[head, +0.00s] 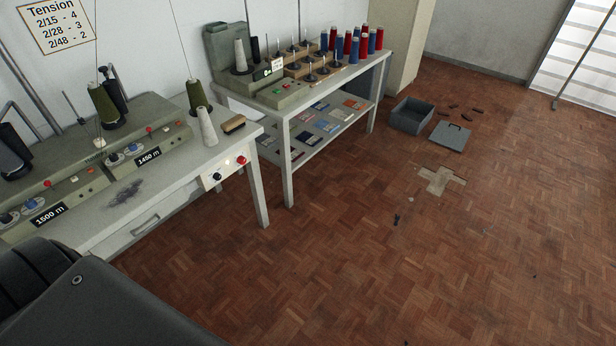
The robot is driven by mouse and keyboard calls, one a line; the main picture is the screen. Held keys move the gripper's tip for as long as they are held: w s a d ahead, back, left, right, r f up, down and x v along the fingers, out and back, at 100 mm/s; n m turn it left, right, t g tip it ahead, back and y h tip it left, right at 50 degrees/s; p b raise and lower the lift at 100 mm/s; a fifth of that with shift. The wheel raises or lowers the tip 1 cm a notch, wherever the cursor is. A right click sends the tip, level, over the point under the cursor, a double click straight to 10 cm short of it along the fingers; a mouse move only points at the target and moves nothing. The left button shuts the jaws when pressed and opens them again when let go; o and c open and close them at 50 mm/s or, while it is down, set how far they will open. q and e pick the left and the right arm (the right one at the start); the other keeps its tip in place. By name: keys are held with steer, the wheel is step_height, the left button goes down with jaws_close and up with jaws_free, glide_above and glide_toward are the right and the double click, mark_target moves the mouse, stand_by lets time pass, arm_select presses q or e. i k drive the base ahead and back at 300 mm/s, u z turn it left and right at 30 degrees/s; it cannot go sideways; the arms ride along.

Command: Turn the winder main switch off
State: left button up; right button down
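The winder table (185,178) stands at the left, with grey-green winder units (150,140) on top. A small white panel (228,170) is fixed at the right end of its front edge. It carries a dark rotary knob (217,177) and a red round button or lamp (241,160). The panel may be the main switch; its marking is too small to read, and I cannot tell its setting. Neither of my grippers is in view. A dark part at the bottom left seems to be mine and hides the table's near end.
A second table (340,85) with thread cones and a lower shelf stands behind. A grey open box (411,115), its lid (450,136) and dark scraps lie on the floor. The parquet floor (330,260) in front is largely clear.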

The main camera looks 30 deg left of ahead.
mark_target(241, 160)
steer(key=z, duration=0.7)
steer(key=i, duration=1.8)
steer(key=u, duration=0.8)
steer(key=i, duration=0.85)
steer(key=u, duration=1.4)
steer(key=i, duration=0.45)
steer(key=u, duration=0.4)
